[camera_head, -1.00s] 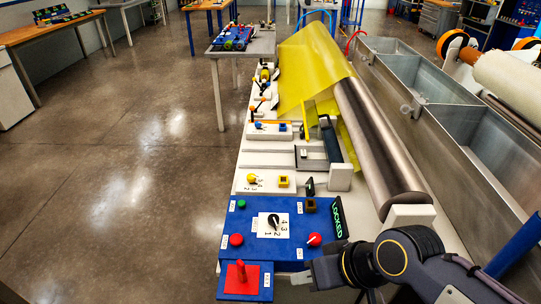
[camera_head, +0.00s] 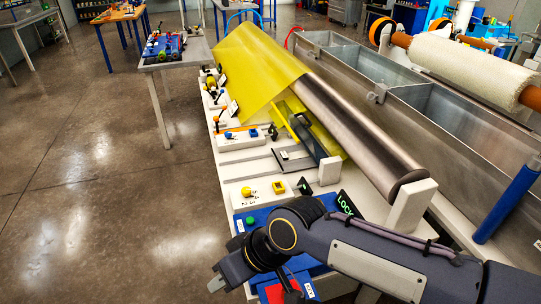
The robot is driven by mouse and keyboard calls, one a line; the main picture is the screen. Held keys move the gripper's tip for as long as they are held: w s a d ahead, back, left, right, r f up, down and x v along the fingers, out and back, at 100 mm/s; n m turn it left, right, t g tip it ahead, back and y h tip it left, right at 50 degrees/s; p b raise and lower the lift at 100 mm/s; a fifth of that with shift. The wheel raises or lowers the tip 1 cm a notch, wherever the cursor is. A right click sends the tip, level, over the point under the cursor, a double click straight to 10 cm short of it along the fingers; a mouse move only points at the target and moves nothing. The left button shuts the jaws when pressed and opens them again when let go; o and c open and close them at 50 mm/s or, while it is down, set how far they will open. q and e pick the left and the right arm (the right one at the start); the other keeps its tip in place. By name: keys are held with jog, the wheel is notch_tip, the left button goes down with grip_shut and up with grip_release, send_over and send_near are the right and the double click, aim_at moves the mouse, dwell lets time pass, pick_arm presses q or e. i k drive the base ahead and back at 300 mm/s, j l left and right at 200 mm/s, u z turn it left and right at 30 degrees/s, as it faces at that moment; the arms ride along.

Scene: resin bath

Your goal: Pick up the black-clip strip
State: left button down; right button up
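My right gripper (camera_head: 222,278) reaches in from the right on my dark arm, over the front of the blue control panel (camera_head: 262,215). Its fingers are small and partly hidden, so I cannot tell whether they are open. I see nothing in it. Small black clip-like pieces stand on the white bench, one near the yellow knob (camera_head: 304,186) and another further back (camera_head: 271,131). I cannot tell which belongs to the black-clip strip. A yellow sheet (camera_head: 255,65) drapes over the long metal roller (camera_head: 365,130). My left gripper is out of view.
The arm covers most of the panel, whose lit "LOCKED" sign (camera_head: 346,204) is partly hidden. A white block (camera_head: 410,205) stands at the roller's near end. Metal troughs (camera_head: 430,110) run along the right. A grey table (camera_head: 170,58) stands behind; open floor lies left.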

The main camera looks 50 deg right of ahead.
aim_at(285, 157)
jog(key=i+j+z, duration=0.1)
jog(key=i, duration=0.45)
jog(key=i+j, duration=0.2)
jog(key=i, duration=0.35)
jog(key=i+z, duration=0.45)
jog(key=i, duration=0.2)
jog(key=i+j+z, duration=0.1)
jog(key=i+z, duration=0.4)
jog(key=i, duration=0.15)
jog(key=i+z, duration=0.2)
jog(key=z, duration=0.25)
jog(key=i+z, duration=0.2)
jog(key=z, duration=0.25)
jog(key=i+j+z, duration=0.1)
jog(key=z, duration=0.4)
jog(key=i+j+z, duration=0.15)
jog(key=i+z, duration=0.15)
jog(key=i+j+z, duration=0.2)
jog(key=z, duration=0.15)
jog(key=i+j, duration=0.05)
jog(key=i, duration=0.1)
